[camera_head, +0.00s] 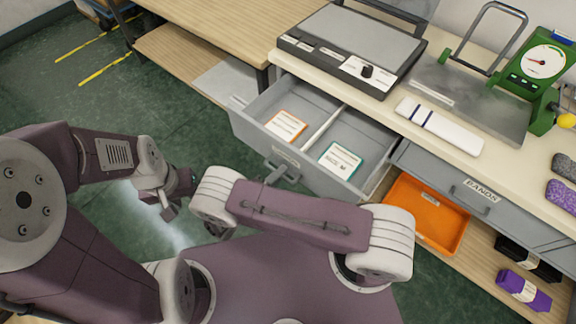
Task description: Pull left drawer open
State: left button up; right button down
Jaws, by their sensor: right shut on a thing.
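The left drawer (247,128) is pulled out from the cabinet, and its inside shows two compartments split by a pale divider. Its grey handle (288,166) is on the front panel. My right gripper (274,174) is at this handle and shut on it; my own forearm hides most of the gripper. My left gripper (180,194) is to the left of the drawer, clear of it, over the green floor. Its fingers look apart, with nothing between them.
An orange-edged card (287,126) and a green-edged card (340,160) lie in the drawer. The right drawer (440,180) is shut, above an orange tray (425,214). A flat grey device (352,45) and a green scale (543,72) stand on the worktop. A wooden table (225,25) is at the back left.

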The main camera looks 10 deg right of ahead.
jog(key=shift+s+a, duration=0.2)
pick_arm(q)
jog(key=shift+w+d+f, duration=0.15)
jog(key=shift+d, duration=0.05)
pick_arm(e)
jog(key=shift+a, duration=0.1)
jog(key=c, duration=1.5)
grip_release()
jog(key=shift+o, duration=0.2)
